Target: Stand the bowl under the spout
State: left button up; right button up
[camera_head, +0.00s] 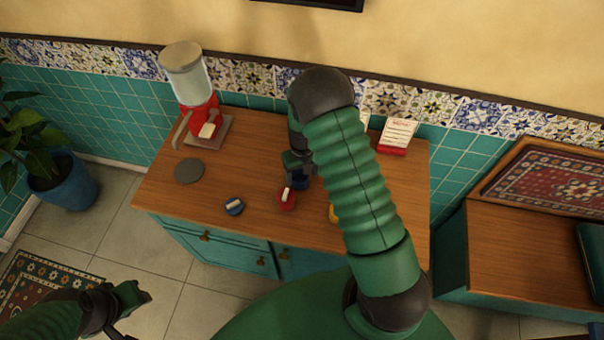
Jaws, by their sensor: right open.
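A red dispenser (196,112) with a clear jar and a round lid stands at the back left of the wooden counter. A red and white part sticks out at its front, perhaps the spout. My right gripper (297,170) is open, low over the counter's middle, partly hidden by my arm. A dark blue object (301,183), possibly the bowl, is directly below it; contact cannot be told. Small round pieces with white tops, one red (286,200) and one blue (234,206), lie in front. My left gripper (132,297) is low at the left, away from the counter.
A flat grey disc (189,171) lies on the counter (225,177) in front of the dispenser. A yellow object (333,213) is mostly behind my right arm. A card stand (397,136) is at the back right. A plant pot (65,187) stands left; a bench (530,255) is right.

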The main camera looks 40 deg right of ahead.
jog(key=shift+s+f, duration=0.25)
jog(key=shift+s, duration=0.05)
